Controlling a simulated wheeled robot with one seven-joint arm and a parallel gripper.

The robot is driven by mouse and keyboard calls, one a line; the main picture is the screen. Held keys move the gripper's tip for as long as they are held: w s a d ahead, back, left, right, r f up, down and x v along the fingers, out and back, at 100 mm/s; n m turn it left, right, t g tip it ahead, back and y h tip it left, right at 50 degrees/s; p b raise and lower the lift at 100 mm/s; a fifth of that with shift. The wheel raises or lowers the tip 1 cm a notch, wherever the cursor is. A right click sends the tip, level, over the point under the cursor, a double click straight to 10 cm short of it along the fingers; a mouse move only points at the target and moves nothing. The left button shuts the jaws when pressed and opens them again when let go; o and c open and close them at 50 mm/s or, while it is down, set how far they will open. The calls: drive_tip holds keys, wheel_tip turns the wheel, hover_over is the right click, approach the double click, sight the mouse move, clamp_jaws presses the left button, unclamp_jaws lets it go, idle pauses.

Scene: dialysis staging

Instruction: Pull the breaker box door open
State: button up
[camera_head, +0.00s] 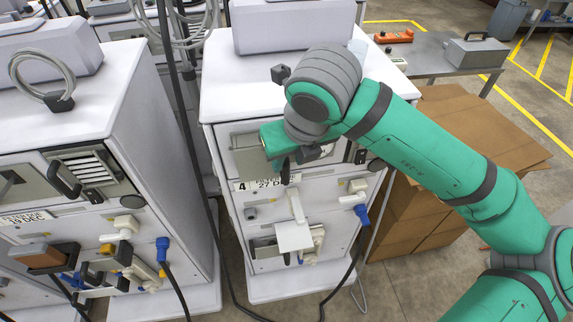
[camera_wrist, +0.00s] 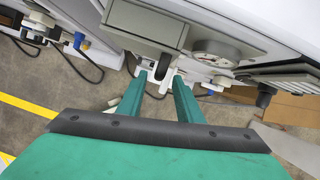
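The breaker box door (camera_head: 246,158) is a flat grey-beige panel on the upper front of the middle white machine, and looks shut. It also shows in the wrist view (camera_wrist: 145,25), above the fingers. A dark upright handle (camera_wrist: 163,66) projects from it. My gripper (camera_wrist: 161,80) has its two green fingers apart, with the handle showing between or just beyond their tips; I cannot tell whether they touch it. In the head view my green gripper body (camera_head: 276,136) covers part of the door, and the fingertips are not clear.
A round gauge (camera_wrist: 215,52) sits right of the door in the wrist view. Below it in the head view are a label (camera_head: 262,184), a white bracket (camera_head: 294,234) and a blue plug (camera_head: 361,212). Another white machine (camera_head: 90,110) stands left; cardboard boxes (camera_head: 420,215) stand right.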

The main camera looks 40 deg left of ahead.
sight(288, 166)
drive_tip(key=x, duration=0.2)
drive_tip(key=shift+w+a+f, duration=0.1)
drive_tip(key=shift+a+f, duration=0.1)
drive_tip(key=shift+f, duration=0.1)
drive_tip(key=shift+w+f, duration=0.15)
drive_tip(key=shift+f, duration=0.45)
drive_tip(key=shift+a+f, duration=0.15)
drive_tip(key=shift+a, duration=0.2)
drive_tip(key=shift+d, duration=0.1)
clamp_jaws()
